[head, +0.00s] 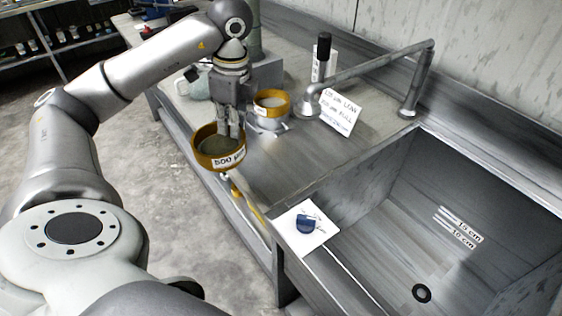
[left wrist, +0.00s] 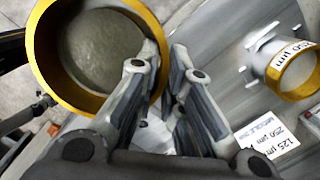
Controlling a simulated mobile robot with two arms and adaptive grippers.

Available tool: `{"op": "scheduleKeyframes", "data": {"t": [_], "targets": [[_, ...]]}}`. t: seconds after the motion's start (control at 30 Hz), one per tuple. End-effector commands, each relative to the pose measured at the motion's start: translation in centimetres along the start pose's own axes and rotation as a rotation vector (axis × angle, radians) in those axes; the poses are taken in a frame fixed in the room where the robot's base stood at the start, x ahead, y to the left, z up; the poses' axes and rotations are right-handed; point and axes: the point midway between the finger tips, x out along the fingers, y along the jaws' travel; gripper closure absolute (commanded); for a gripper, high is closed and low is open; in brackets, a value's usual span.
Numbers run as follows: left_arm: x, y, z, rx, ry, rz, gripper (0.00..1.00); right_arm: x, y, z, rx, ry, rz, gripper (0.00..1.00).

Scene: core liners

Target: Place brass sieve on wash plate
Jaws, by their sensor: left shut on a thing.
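A brass sieve (head: 207,160) with a white 500 µm label hangs from my left gripper (head: 231,132), near the counter's front edge. The gripper is shut on its rim. In the left wrist view the fingers (left wrist: 166,75) pinch the right side of the sieve's gold rim (left wrist: 45,60), and its grey mesh shows inside. A white square plate (head: 289,233) with a dark blue mark lies at the sink's left corner, apart from the sieve; I cannot tell whether it is the wash plate. My right gripper is not in view.
A second brass sieve (head: 271,101), labelled 250 µm in the left wrist view (left wrist: 298,75), stands behind the held one. A white sign (head: 340,112), a grey faucet (head: 385,65) and a black-capped bottle (head: 323,60) stand farther back. The sink basin (head: 400,225) is open.

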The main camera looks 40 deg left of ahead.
Motion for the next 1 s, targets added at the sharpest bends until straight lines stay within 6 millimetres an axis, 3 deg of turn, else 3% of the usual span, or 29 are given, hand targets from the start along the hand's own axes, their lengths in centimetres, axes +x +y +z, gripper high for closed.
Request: {"op": "scheduleKeyframes", "data": {"t": [0.17, 0.4, 0.53, 0.7, 1.0], "targets": [[0.6, -1.4, -0.6, -0.016, 0.003, 0.004, 1.00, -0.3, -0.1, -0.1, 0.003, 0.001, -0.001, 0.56], [2.5, -5.8, -3.2, -0.014, 0.005, 0.005, 1.00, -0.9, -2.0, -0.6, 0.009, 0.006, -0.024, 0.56], [3.3, -8.2, -4.4, -0.015, 0.002, 0.005, 1.00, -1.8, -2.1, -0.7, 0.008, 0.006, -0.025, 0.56], [6.5, -10.5, -5.9, -0.014, 0.001, 0.007, 1.00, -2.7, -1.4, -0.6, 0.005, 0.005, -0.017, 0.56], [8.8, -12.3, -6.9, -0.014, 0.000, 0.003, 1.00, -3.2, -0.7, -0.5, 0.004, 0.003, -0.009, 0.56]]}}
